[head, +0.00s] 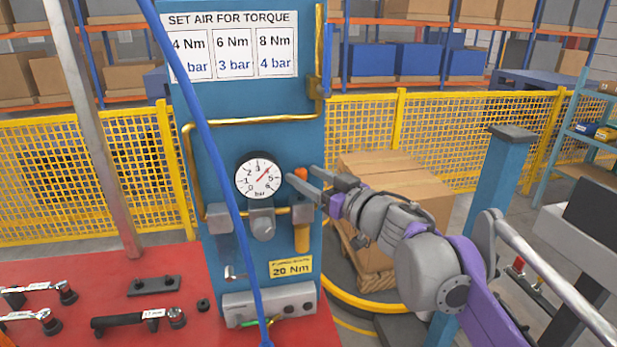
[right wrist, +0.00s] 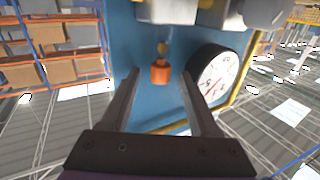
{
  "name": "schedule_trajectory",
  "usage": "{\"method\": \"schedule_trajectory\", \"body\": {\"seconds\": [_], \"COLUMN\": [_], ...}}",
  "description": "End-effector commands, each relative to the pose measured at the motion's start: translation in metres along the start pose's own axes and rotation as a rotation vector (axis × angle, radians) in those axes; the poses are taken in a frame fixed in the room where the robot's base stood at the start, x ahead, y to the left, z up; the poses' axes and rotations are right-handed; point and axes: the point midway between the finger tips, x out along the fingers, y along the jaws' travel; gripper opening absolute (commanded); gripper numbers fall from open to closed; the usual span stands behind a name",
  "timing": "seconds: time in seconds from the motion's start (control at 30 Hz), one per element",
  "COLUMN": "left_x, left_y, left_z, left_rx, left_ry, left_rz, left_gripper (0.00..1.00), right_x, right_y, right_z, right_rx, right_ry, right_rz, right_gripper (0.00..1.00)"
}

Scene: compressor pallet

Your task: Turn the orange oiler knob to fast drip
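The orange oiler knob (head: 301,173) sits on top of the oiler on the blue panel (head: 262,110), right of the pressure gauge (head: 259,178). An amber oiler bowl (head: 302,238) hangs below it. My right gripper (head: 301,175) is open, with its fingertips near the knob. In the right wrist view the knob (right wrist: 160,72) shows between the two spread fingers, with clear gaps on both sides. I cannot tell how deep the fingers reach around it. My left gripper is not in view.
A blue hose (head: 217,165) hangs in front of the panel. Tools, including a torque wrench (head: 138,320), lie on the red bench (head: 105,270) at left. Cardboard boxes (head: 405,185) stand on a pallet behind my right arm. A blue post (head: 503,175) stands at right.

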Motion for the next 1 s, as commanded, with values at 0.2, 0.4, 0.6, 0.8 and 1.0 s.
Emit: {"method": "schedule_trajectory", "body": {"seconds": [0.2, 0.4, 0.6, 0.8, 1.0], "left_x": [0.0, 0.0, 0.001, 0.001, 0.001], "left_y": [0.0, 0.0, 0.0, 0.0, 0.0], "left_z": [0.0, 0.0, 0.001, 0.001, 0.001], "left_rx": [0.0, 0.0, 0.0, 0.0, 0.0], "left_ry": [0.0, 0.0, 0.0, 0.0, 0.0], "left_rz": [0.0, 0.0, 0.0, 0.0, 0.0], "left_gripper": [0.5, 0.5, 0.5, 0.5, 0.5], "right_x": [0.0, -0.016, -0.056, -0.091, -0.107], "right_y": [0.0, 0.001, 0.001, 0.001, 0.0], "right_z": [-0.001, -0.001, 0.0, 0.0, 0.0], "right_rx": [0.0, 0.001, -0.001, 0.0, 0.0], "right_ry": [0.001, 0.001, 0.0, 0.0, 0.0], "right_rz": [0.0, 0.004, 0.005, 0.004, 0.001], "right_gripper": [0.62, 0.62, 0.62, 0.62, 0.62]}}
